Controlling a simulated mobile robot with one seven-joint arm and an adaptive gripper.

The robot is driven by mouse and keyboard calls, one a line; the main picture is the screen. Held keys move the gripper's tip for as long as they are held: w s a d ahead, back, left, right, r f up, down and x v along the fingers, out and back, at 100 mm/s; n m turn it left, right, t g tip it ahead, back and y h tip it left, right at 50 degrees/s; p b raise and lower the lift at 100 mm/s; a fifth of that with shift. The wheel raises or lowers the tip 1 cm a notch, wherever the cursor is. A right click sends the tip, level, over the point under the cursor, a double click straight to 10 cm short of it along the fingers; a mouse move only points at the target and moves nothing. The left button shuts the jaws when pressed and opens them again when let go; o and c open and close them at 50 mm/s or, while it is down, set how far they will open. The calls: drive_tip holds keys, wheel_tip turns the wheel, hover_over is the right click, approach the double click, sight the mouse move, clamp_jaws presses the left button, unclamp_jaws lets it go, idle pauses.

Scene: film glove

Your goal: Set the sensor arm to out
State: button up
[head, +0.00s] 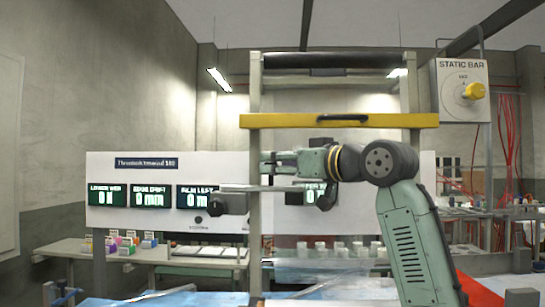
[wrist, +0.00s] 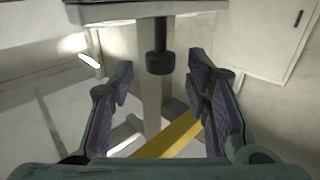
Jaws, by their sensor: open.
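A flat grey bar (head: 262,188), which looks like the sensor arm, lies level across the left upright of the machine frame in the head view. A dark round knob (head: 215,207) shows at its left end. In the wrist view a grey plate (wrist: 145,13) crosses the top, with a dark cylindrical knob (wrist: 160,62) projecting from it. My gripper (head: 267,164) points left, just above the bar in the head picture. In the wrist view my gripper (wrist: 160,88) is open and empty, and the knob shows between its fingers, apart from both. No in or out marking is readable.
A yellow crossbar (head: 340,121) spans the frame above my gripper. A white panel with green displays (head: 152,196) stands behind. The static bar box (head: 459,90) with a yellow knob is at upper right. Small coloured boxes (head: 130,243) and white cups (head: 340,249) stand below.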

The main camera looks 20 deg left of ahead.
sight(271, 163)
drive_tip(key=shift+p+x, duration=0.35)
drive_tip(key=shift+x, duration=1.25)
clamp_jaws()
